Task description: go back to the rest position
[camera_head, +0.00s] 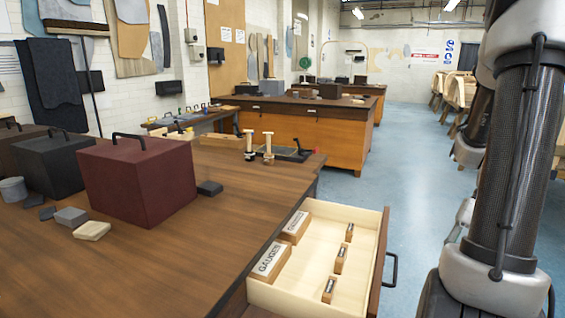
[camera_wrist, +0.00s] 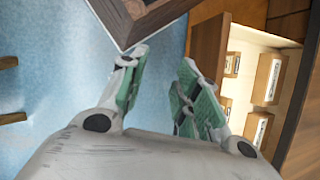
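My gripper (camera_wrist: 163,60) shows in the wrist view with its two green-padded fingers apart. Blue floor shows in the gap between them, and nothing is held. An open drawer (camera_wrist: 277,38) lies to the right of the fingers in that view. In the head view, the drawer (camera_head: 337,211) is pulled out from the near bench and holds two larger blocks labelled GAUGES and several small wooden blocks. My arm stands at the right of the head view; its gripper is not visible there.
The near wooden bench (camera_head: 190,235) carries a dark red box (camera_head: 137,180), a black box (camera_head: 47,163) and small blocks. The drawer's handle (camera_head: 391,268) sticks out toward my arm. Blue floor (camera_head: 385,165) is clear beyond the drawer. Another bench (camera_head: 335,147) stands farther back.

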